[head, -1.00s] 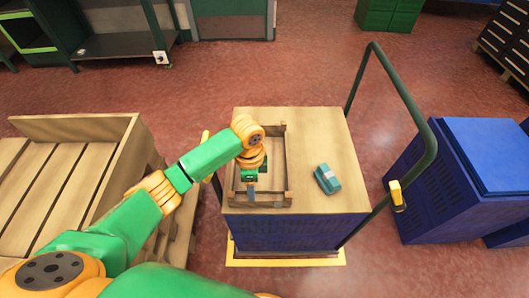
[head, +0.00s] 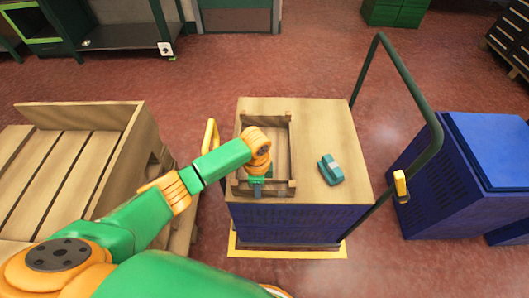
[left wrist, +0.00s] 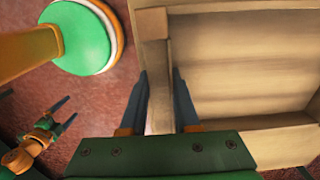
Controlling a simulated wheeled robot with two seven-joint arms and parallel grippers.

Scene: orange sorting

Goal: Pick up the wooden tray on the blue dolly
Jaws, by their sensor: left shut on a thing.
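The wooden tray (head: 290,150) is a shallow open box lying on the left part of the wooden top of the blue dolly (head: 290,221). My left gripper (head: 256,190) is at the tray's near wall and is shut on it. In the left wrist view, the fingers of my left gripper (left wrist: 162,100) stand on either side of the wooden tray's wall (left wrist: 158,72), and the bare tray floor shows beside them. My right gripper (left wrist: 70,108) shows small at the lower left of that view, its fingers apart and empty. The wrist hides part of the tray in the head view.
A teal block-like object (head: 330,170) lies on the dolly top right of the tray. A dark green handle (head: 408,85) arches along the dolly's right side. A large wooden crate (head: 80,116) stands left, blue crates (head: 450,190) right. Red floor behind is open.

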